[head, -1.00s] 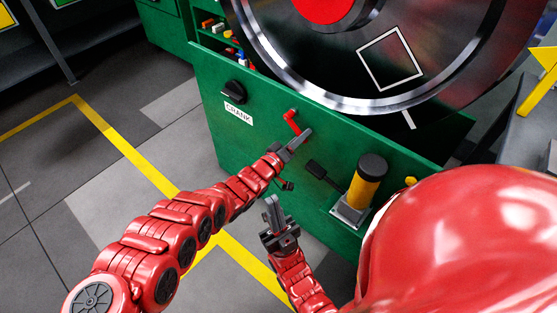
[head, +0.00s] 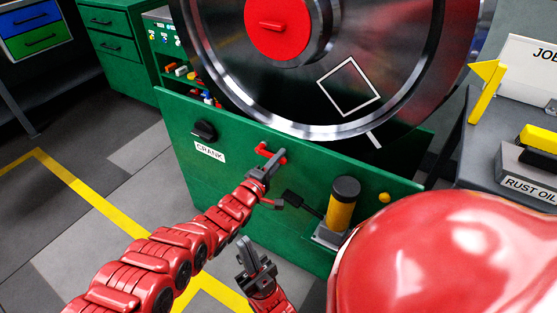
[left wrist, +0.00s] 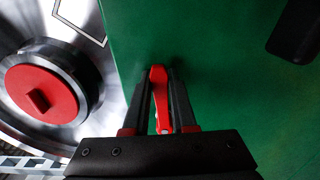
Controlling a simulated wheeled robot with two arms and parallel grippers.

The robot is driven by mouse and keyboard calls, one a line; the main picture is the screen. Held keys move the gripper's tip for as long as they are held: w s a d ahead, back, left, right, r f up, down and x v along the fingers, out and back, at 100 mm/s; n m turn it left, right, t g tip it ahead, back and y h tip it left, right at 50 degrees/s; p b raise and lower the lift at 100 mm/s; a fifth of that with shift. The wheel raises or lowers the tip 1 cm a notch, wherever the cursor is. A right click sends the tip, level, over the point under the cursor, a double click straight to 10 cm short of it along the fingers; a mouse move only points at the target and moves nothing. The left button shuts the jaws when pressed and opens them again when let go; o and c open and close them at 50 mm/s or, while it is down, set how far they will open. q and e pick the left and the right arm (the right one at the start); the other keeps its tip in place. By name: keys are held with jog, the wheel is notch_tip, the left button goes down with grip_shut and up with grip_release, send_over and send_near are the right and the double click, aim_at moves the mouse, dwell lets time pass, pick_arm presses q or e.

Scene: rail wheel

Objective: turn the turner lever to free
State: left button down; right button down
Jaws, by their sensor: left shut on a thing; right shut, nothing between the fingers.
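The red turner lever (head: 263,149) is on the green front panel (head: 235,200), below the big steel wheel. My left gripper (head: 270,163) is shut on the lever, and its fingers hide part of it in the head view. In the left wrist view the lever (left wrist: 158,92) lies lengthwise between the two fingers of my left gripper (left wrist: 159,75). My right gripper (head: 246,244) is shut and empty, lower down and apart from the panel's lever. Which setting the lever stands at cannot be read.
The steel wheel (head: 228,92) with a red hub (head: 278,28) sits above the panel. A black knob (head: 204,131) marked CRANK is left of the lever. A black paddle (head: 292,198) and a yellow cylinder with a black cap (head: 342,212) stand to the right. Grey floor lies left.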

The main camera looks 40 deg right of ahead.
pick_arm(q)
jog(key=shift+w+r, duration=0.1)
jog(key=shift+r, duration=0.1)
jog(key=c, duration=1.2)
grip_release()
jog(key=o, duration=0.5)
jog(key=shift+f, duration=0.1)
jog(key=shift+c, duration=0.2)
jog(key=p+v, duration=1.5)
jog(key=v, duration=0.2)
jog(key=shift+a, duration=0.2)
